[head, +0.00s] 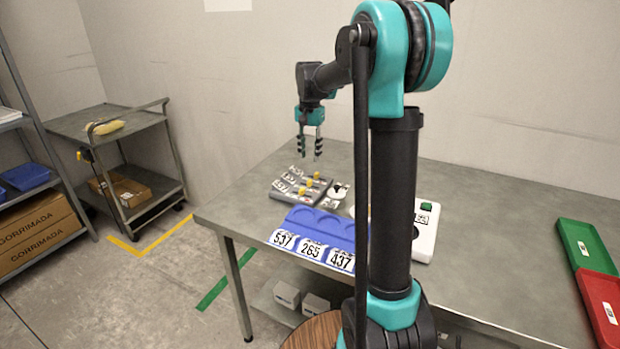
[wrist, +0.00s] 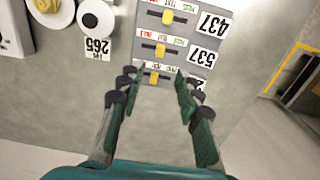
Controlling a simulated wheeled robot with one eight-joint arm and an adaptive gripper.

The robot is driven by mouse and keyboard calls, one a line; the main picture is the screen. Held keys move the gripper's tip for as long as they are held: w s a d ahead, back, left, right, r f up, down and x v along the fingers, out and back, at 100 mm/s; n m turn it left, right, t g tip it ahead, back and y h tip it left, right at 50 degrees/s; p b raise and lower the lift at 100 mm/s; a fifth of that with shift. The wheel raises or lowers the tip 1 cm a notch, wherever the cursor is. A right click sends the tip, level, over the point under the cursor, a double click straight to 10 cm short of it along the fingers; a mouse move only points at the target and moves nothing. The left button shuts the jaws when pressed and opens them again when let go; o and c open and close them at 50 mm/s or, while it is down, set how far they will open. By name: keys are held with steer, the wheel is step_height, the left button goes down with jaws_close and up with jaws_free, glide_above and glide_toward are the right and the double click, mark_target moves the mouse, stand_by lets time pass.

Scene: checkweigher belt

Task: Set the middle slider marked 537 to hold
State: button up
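The grey slider panel (head: 291,192) lies on the metal table, and the wrist view shows three slots on it with yellow knobs. The middle slider, marked 537 (wrist: 203,57), has its yellow knob (wrist: 161,50) near the middle of its slot, between a red label at left and a green one at right. The 437 slider's knob (wrist: 167,17) is above it in the wrist view. The third slider's knob (wrist: 154,78) shows between my fingertips; its number is mostly hidden. My gripper (head: 309,146) is open, empty, pointing down above the panel; it also shows in the wrist view (wrist: 157,82).
A white disc with a black centre (wrist: 96,19) and a 265 tag sits beside the panel. A blue tray (head: 318,223) marked 537, 265, 437 lies in front. A white box with a green button (head: 426,225) stands right. Green (head: 590,245) and red (head: 603,300) trays lie far right.

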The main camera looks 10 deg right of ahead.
mark_target(310, 180)
step_height(310, 180, down, 10)
steer(key=shift+f, duration=0.1)
steer(key=shift+c, duration=0.4)
jaws_close()
